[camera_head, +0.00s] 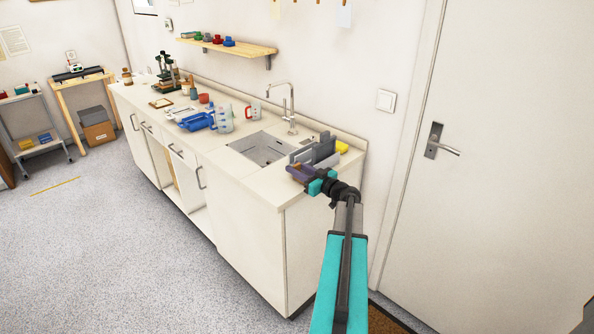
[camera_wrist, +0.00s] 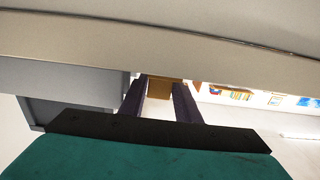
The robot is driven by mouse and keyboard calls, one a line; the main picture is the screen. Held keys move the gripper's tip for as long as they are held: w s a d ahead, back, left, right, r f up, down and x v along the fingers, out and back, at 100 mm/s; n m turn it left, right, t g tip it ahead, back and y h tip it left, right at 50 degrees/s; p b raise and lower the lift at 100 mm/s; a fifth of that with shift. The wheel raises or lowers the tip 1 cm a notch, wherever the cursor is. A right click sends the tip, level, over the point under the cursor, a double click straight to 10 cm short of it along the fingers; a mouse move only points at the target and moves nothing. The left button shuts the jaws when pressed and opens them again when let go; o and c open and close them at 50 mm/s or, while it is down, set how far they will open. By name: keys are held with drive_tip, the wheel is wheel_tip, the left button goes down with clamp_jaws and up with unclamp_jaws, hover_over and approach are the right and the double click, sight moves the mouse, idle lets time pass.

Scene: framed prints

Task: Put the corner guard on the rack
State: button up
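A grey rack-like piece (camera_head: 325,148) with upright plates stands on the counter beside the sink. My gripper (camera_head: 301,172) is just in front of it, near the counter's front edge, pointing left. In the wrist view its two dark purple fingers (camera_wrist: 159,102) stand apart with a light gap between them. A small brown patch (camera_wrist: 162,89) shows at the far end of that gap; I cannot tell if it is held or lies beyond. A grey panel (camera_wrist: 75,82) fills the left of the wrist view. I cannot pick out the corner guard with certainty.
The sink (camera_head: 262,149) and tap (camera_head: 288,108) are left of the grey piece. A yellow item (camera_head: 341,147) lies behind it. A broad beige surface (camera_wrist: 160,45) spans the top of the wrist view.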

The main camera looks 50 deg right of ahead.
drive_tip(key=shift+r+p, duration=0.25)
drive_tip(key=shift+p, duration=0.15)
drive_tip(key=s+b, duration=0.3)
drive_tip(key=s, duration=0.9)
drive_tip(key=shift+a, duration=0.4)
drive_tip(key=shift+f, duration=0.1)
drive_tip(key=shift+c, duration=0.2)
